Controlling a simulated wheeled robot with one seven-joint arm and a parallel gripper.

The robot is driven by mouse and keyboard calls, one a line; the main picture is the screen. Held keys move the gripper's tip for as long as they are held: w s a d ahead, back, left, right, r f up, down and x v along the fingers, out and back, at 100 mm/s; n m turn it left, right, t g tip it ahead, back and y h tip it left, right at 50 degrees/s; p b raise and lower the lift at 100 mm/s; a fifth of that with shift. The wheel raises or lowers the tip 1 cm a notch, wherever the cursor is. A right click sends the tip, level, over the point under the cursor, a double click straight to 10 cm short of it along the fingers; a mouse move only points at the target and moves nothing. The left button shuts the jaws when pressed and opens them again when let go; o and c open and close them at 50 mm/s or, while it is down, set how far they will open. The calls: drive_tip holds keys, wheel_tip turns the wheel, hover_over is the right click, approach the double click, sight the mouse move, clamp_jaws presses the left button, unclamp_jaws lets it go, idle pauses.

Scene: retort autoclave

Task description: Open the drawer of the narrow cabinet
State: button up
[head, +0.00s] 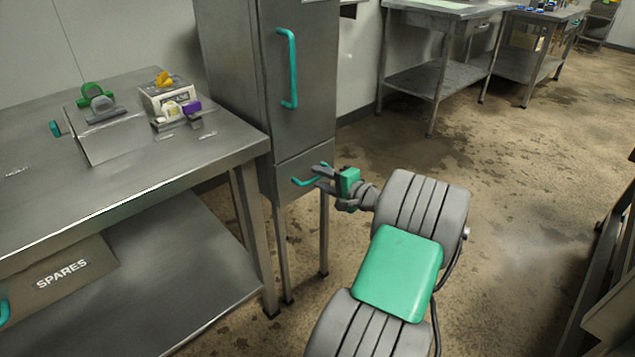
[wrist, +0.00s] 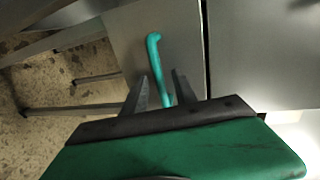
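The narrow cabinet (head: 238,70) is a tall grey metal unit on legs, in the middle of the head view. Its drawer (head: 288,170) is low down, below the door, and its front looks flush with the cabinet. The drawer has a teal bar handle (head: 302,182), which also shows in the wrist view (wrist: 155,55). My gripper (head: 319,178) is at this handle. In the wrist view, the fingers of my gripper (wrist: 165,76) are apart, one on each side of the handle, with visible gaps. The handle's near end is hidden behind the gripper body.
The cabinet door has a longer teal handle (head: 288,68) above. A steel table (head: 215,150) with small items stands close on the left, with a SPARES box (head: 65,270) below. More steel tables (head: 430,75) stand behind. The floor (head: 510,200) at right is open.

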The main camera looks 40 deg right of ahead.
drive_tip(key=shift+x, duration=0.75)
drive_tip(key=shift+c, duration=0.3)
clamp_jaws()
idle(0.5)
